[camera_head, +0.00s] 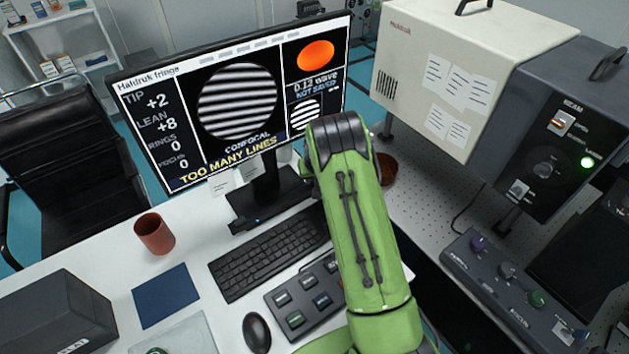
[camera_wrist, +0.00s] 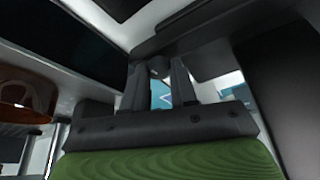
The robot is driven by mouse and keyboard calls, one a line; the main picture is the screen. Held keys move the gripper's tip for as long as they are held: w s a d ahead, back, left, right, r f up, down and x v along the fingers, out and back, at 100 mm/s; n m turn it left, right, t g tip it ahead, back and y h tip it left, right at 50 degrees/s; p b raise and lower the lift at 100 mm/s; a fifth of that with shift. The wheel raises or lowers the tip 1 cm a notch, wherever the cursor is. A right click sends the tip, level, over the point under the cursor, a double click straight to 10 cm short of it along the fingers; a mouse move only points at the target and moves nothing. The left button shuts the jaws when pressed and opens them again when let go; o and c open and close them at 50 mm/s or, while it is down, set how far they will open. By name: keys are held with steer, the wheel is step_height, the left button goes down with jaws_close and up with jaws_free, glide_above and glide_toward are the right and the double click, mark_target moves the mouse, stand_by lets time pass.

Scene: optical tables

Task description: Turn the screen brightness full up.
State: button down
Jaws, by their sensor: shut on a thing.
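The monitor (camera_head: 225,95) stands on the desk, its screen lit with striped discs, white text and a yellow "TOO MANY LINES" line. My green arm reaches up to its lower right corner and hides my gripper in the head view. In the wrist view my gripper (camera_wrist: 160,72) has its two grey fingers around a small dark rounded thing, likely a knob (camera_wrist: 159,62), at the edge of a dark panel. The fingers are shut on it. Its markings and turn position cannot be made out.
A keyboard (camera_head: 268,254), a button pad (camera_head: 308,297) and a mouse (camera_head: 256,333) lie below the screen. A reddish cup (camera_head: 154,234) stands left; a brown pot (camera_head: 387,168) is right of my arm. A large instrument box (camera_head: 455,70) stands at right.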

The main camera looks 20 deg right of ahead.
steer(key=m+h+b, duration=0.1)
steer(key=m, duration=0.2)
steer(key=m+h+b, duration=0.1)
steer(key=m, duration=0.2)
steer(key=shift+w+a+g+b, duration=0.15)
steer(key=shift+a+g+b, duration=0.05)
steer(key=shift+g+b, duration=0.2)
steer(key=m+g, duration=0.1)
steer(key=m, duration=0.2)
steer(key=m+g+h, duration=0.1)
steer(key=m, duration=0.2)
steer(key=shift+b, duration=0.3)
steer(key=c, duration=0.9)
jaws_free()
steer(key=shift+a+r, duration=0.1)
steer(key=shift+r, duration=0.15)
steer(key=s+a, duration=0.1)
steer(key=a, duration=0.3)
steer(key=s+a, duration=0.1)
steer(key=a, duration=0.3)
steer(key=s+a, duration=0.1)
steer(key=a, duration=0.2)
steer(key=shift+s+a+r+p, duration=0.1)
steer(key=shift+a+r+p, duration=0.2)
steer(key=shift+a+p, duration=0.1)
